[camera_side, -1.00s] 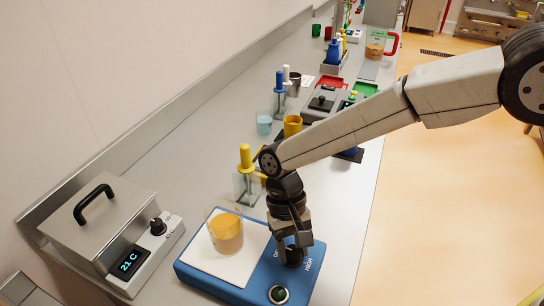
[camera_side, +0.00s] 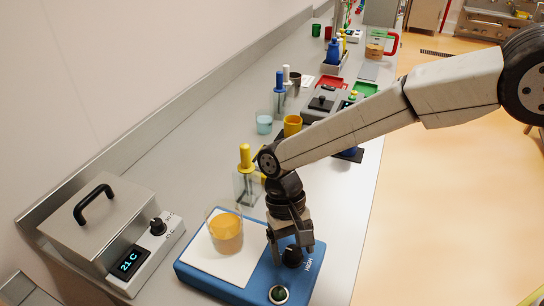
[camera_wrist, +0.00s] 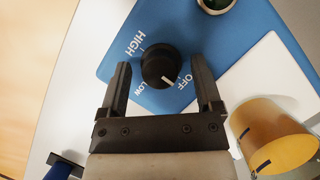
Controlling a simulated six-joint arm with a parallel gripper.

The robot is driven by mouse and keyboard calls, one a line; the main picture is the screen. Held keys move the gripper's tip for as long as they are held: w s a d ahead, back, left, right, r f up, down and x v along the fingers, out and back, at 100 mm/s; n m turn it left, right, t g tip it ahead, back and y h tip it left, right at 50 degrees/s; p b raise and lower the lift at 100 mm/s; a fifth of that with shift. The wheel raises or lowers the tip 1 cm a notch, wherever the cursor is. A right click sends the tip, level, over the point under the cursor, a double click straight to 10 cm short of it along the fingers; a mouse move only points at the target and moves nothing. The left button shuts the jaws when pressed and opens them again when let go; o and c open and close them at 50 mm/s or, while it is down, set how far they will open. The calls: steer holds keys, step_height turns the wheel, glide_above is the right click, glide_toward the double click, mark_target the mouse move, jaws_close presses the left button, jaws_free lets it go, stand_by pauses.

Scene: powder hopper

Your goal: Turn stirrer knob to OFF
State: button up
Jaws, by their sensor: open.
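The black stirrer knob (camera_side: 292,257) is on the right side of the blue stirrer (camera_side: 230,291). In the wrist view the knob (camera_wrist: 158,66) shows a white pointer line aimed between the LOW and OFF marks, closer to OFF. My gripper (camera_side: 291,255) is open, pointing down at the knob. In the wrist view my gripper (camera_wrist: 161,65) has one finger on each side of the knob, with visible gaps. I cannot tell exactly how high the fingertips are above the panel.
A beaker of orange liquid (camera_side: 226,233) stands on the stirrer's white plate (camera_side: 208,256), left of my gripper. A green-lit round button (camera_side: 279,294) is in front of the knob. A grey heater box reading 21 C (camera_side: 108,225) stands left.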

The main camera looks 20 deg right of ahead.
steer(key=v, duration=0.7)
steer(key=shift+r, duration=0.4)
steer(key=shift+w, duration=0.15)
steer(key=d+f+t, duration=0.1)
steer(key=d+t, duration=0.3)
steer(key=d, duration=1.4)
steer(key=s+d+f+t, duration=0.2)
steer(key=s+d+t, duration=0.1)
steer(key=s+d, duration=0.6)
steer(key=d, duration=0.3)
